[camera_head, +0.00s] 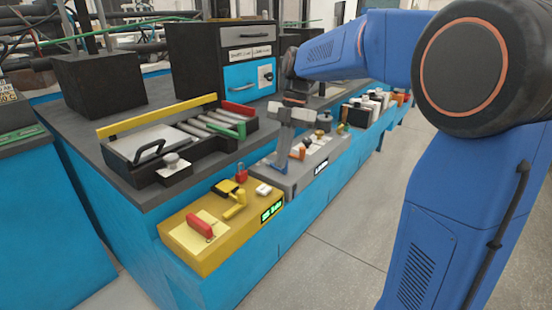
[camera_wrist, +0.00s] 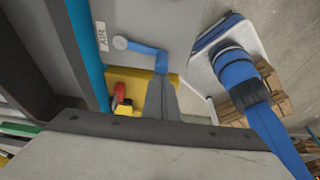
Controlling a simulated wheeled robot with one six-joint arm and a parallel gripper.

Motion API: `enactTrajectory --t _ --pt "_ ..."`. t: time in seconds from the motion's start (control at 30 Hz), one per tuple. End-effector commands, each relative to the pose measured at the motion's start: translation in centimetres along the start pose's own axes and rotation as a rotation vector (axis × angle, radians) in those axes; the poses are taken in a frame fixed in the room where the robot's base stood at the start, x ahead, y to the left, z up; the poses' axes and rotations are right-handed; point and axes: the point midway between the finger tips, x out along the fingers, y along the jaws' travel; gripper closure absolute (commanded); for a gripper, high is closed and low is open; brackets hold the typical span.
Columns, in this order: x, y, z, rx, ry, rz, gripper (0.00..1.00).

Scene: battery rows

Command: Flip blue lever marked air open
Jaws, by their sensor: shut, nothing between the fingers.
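The blue lever (camera_wrist: 142,47) is on a grey panel in the wrist view, beside a white label reading AIR (camera_wrist: 101,37). Its round pivot is at the left end and its arm reaches right to a bent end. My gripper (camera_wrist: 161,78) is shut and empty, with its fingertips at or very near that bent end; I cannot tell if they touch. In the head view my gripper (camera_head: 282,163) points down over the grey box (camera_head: 293,181) at the bench edge. The lever is hard to make out there, partly hidden by the fingers.
A yellow box (camera_head: 205,261) with a red handle (camera_head: 199,225) and a yellow lever (camera_head: 236,205) stands left of the grey box. A black tray (camera_head: 120,168) and a drawer cabinet (camera_head: 240,55) are behind. Several bottles (camera_head: 365,105) stand farther right. The floor in front is clear.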

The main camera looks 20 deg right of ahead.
Motion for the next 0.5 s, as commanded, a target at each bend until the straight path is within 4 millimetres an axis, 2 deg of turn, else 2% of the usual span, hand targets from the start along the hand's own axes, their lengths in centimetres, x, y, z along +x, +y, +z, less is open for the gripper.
enactTrajectory --t 0.1,0.5 --pt "-0.2 -0.2 0.5 -0.058 0.000 -0.021 1.00" --pt "-0.4 -0.4 1.2 -0.052 0.000 -0.019 1.00"
